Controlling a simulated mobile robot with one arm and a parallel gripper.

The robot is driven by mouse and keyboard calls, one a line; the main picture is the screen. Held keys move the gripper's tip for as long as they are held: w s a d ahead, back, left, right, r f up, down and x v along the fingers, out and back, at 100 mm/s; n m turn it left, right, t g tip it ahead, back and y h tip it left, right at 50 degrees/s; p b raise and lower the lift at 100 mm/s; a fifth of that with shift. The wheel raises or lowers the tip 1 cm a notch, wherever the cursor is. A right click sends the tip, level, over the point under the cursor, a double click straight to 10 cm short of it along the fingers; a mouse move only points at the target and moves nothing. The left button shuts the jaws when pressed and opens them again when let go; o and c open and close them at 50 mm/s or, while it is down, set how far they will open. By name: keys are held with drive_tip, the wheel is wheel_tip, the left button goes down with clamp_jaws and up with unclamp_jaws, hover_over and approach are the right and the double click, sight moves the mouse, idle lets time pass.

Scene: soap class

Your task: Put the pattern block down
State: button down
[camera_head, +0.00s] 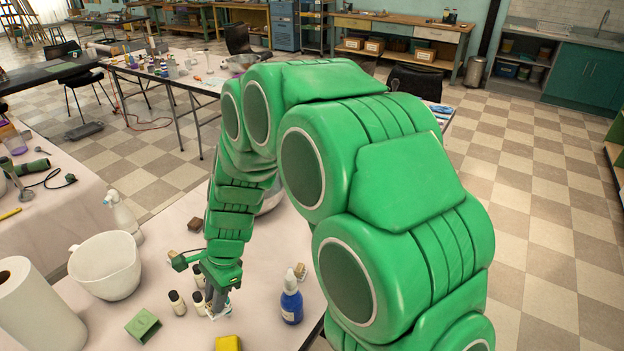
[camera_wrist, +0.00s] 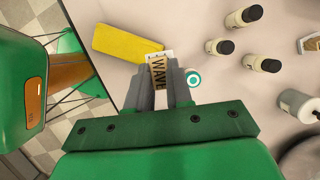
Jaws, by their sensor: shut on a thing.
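My gripper (camera_wrist: 168,88) points down over the pale table (camera_head: 170,262), its two grey fingers closed on a small pattern block (camera_wrist: 157,73). The block has a tan face lettered "WAVE" and a pale end beyond the fingertips. In the wrist view it is beside a yellow block (camera_wrist: 128,43). I cannot tell whether the pattern block touches the table. In the head view my gripper (camera_head: 216,306) is low near the table's front, and the pattern block is mostly hidden there.
Several dark-capped bottles (camera_head: 177,302) stand left of my gripper. A blue bottle (camera_head: 291,306) stands to the right. A green block (camera_head: 143,325), white pitcher (camera_head: 105,268) and paper roll (camera_head: 38,315) are further left. A round teal-and-white thing (camera_wrist: 194,79) is close beside my fingers.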

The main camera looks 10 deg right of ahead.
drive_tip(key=w+d+m+t, duration=0.2)
drive_tip(key=w+d+m, duration=0.3)
drive_tip(key=w+d, duration=0.6)
drive_tip(key=w+d+m+t, duration=0.2)
drive_tip(key=w+d+m, duration=0.5)
drive_tip(key=w, duration=0.7)
drive_tip(key=w+d+m+t, duration=0.1)
drive_tip(key=w+d+m, duration=0.1)
drive_tip(key=w+d, duration=0.35)
drive_tip(key=w+d+m, duration=0.1)
drive_tip(key=w+d, duration=0.1)
drive_tip(key=d, duration=0.6)
drive_tip(key=w+f, duration=0.3)
drive_tip(key=w, duration=0.1)
drive_tip(key=w+d+f, duration=0.1)
drive_tip(key=w+f, duration=0.1)
drive_tip(key=w, duration=0.2)
drive_tip(key=w+f, duration=0.3)
drive_tip(key=w, duration=0.1)
drive_tip(key=shift+w+d+f, duration=0.25)
drive_tip(key=shift+w+f, duration=0.5)
drive_tip(key=shift+f, duration=1.65)
drive_tip(key=shift+f, duration=0.15)
